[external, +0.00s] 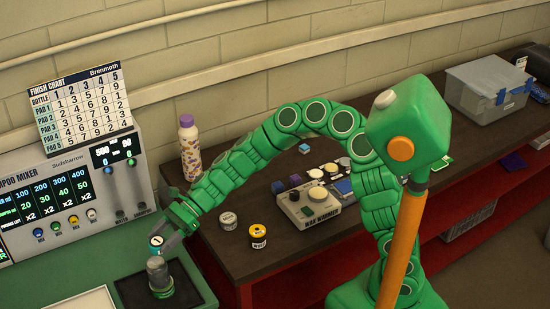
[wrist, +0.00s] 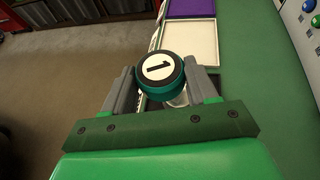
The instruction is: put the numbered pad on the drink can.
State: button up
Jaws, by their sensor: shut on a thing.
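The numbered pad (external: 156,241) is a round teal pad with a white face marked 1. It also shows in the wrist view (wrist: 159,70), face toward the camera. My gripper (external: 163,240) is shut on it, with a grey finger on each side. Below the pad, a grey metallic cylinder with a green lower part (external: 158,277) stands upright on a black mat (external: 135,291); it may be the drink can. The pad appears above its top and apart from it. In the wrist view the pad mostly hides what lies beneath; a pale bit (wrist: 178,100) shows.
The shampoo mixer (external: 75,200) with a finish chart (external: 80,105) stands behind at left. A patterned bottle (external: 190,150), small tins (external: 258,237) and a wax warmer (external: 308,210) stand on the dark bench. A white tray (wrist: 190,45) lies beyond the mat.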

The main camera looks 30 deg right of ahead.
aim_at(161, 259)
jog(key=shift+w+a+f, duration=0.35)
jog(key=shift+a+f, duration=0.1)
jog(key=shift+f, duration=0.25)
jog(key=shift+w+a+f, duration=0.35)
jog(key=shift+a+f, duration=0.1)
jog(key=shift+f, duration=1.75)
jog(key=shift+f, duration=0.2)
jog(key=o, duration=1)
jog(key=shift+r, duration=0.1)
jog(key=shift+r, duration=0.1)
jog(key=shift+v, duration=6)
